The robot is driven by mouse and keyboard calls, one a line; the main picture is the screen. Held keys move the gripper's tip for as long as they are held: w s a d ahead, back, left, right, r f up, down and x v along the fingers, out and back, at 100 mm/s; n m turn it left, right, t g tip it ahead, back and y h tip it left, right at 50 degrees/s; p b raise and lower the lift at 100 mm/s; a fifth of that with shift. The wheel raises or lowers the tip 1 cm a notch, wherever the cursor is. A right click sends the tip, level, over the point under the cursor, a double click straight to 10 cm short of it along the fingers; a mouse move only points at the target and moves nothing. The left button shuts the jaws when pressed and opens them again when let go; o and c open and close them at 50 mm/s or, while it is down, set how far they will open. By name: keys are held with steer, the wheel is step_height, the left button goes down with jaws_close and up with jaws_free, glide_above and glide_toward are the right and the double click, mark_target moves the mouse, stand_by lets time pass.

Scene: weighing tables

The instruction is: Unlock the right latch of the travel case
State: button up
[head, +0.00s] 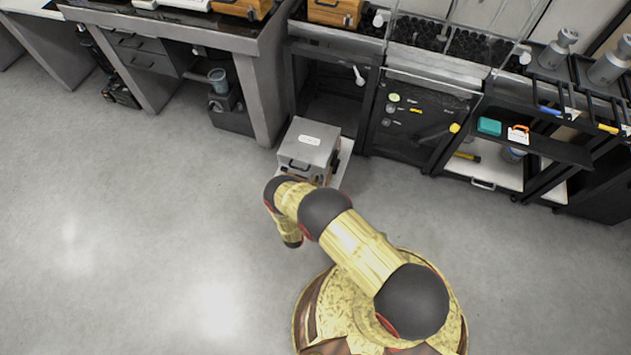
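A grey box with a pale label on its top and a dark handle on its near side (309,148) looks like the travel case. It stands low, in front of the benches, just beyond my bent arm. Brown parts show at its lower near side, partly covered by my arm. I cannot make out the right latch; it is too small or hidden. My arm bends toward the case, then turns down toward the floor. My gripper's fingers do not show, so I cannot see whether they touch anything.
A dark cabinet (419,122) stands right of the case, beside an open shelf unit (497,168). The floor (130,220) at left is clear.

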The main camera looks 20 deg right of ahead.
jaws_close()
steer(key=shift+m, duration=0.3)
steer(key=m, duration=0.3)
steer(key=shift+s+d+m, duration=0.1)
steer(key=shift+d+m, duration=0.1)
steer(key=shift+m, duration=0.1)
steer(key=m, duration=0.4)
steer(key=f+m, duration=0.1)
steer(key=m, duration=0.8)
steer(key=shift+s+d+f+m, duration=0.2)
steer(key=shift+s+d+m, duration=0.1)
steer(key=shift+d, duration=0.05)
stand_by(0.5)
